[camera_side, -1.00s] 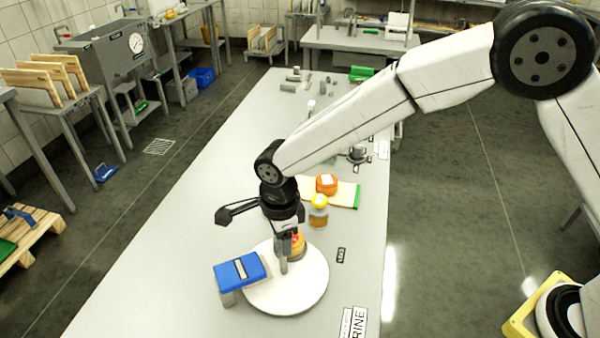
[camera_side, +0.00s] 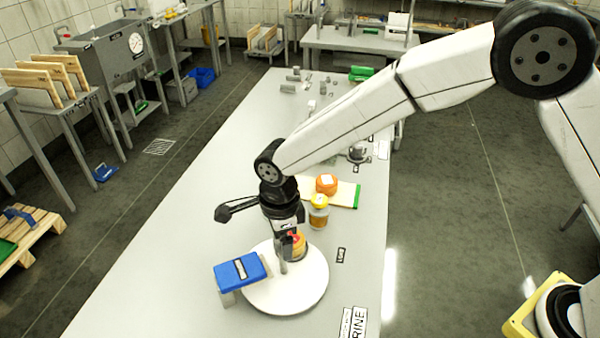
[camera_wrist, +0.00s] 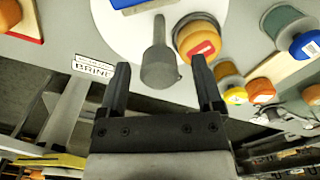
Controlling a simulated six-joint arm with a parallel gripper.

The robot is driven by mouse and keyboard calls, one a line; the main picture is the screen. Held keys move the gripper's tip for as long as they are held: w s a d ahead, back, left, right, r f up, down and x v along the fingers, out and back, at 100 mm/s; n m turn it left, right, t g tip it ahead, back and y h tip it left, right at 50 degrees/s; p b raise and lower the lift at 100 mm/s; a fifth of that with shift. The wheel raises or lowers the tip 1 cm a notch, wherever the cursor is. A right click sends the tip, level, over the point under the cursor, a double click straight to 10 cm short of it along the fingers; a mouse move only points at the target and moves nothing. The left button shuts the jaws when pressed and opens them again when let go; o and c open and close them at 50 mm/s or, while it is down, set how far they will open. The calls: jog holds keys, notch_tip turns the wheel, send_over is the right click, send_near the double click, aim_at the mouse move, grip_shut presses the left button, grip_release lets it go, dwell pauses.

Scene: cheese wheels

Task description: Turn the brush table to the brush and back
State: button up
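The brush table is a round white turntable (camera_side: 300,292) near the front of the bench; it also shows at the top of the wrist view (camera_wrist: 112,32). A grey upright peg (camera_wrist: 157,58) stands on it. An orange cheese wheel with a red label (camera_wrist: 200,40) sits on the disc beside the peg. The blue-topped brush (camera_side: 240,271) reaches over the disc's left edge. My gripper (camera_wrist: 160,62) is open above the disc, with the peg showing between its fingertips and gaps on both sides. In the side view my gripper (camera_side: 284,243) partly hides the cheese.
A jar with a yellow lid (camera_side: 318,212) stands behind the disc. Beyond it, an orange cheese (camera_side: 326,184) sits on a green-edged board (camera_side: 345,195). A BRINE label (camera_side: 354,325) lies at the front right. The bench left of the disc is clear.

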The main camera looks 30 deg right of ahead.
jog(key=shift+r, duration=3.9)
jog(key=shift+d, duration=0.5)
jog(key=s+d+f+n+t, duration=0.1)
jog(key=s+d+n, duration=0.5)
jog(key=d+n, duration=0.4)
jog(key=s+d+f+n+t, duration=0.1)
jog(key=s+d+n, duration=0.6)
jog(key=d, duration=0.9)
jog(key=shift+s+f+n+t, duration=0.15)
jog(key=shift+f+n+t, duration=0.3)
jog(key=shift+n, duration=1.25)
jog(key=shift+f, duration=0.1)
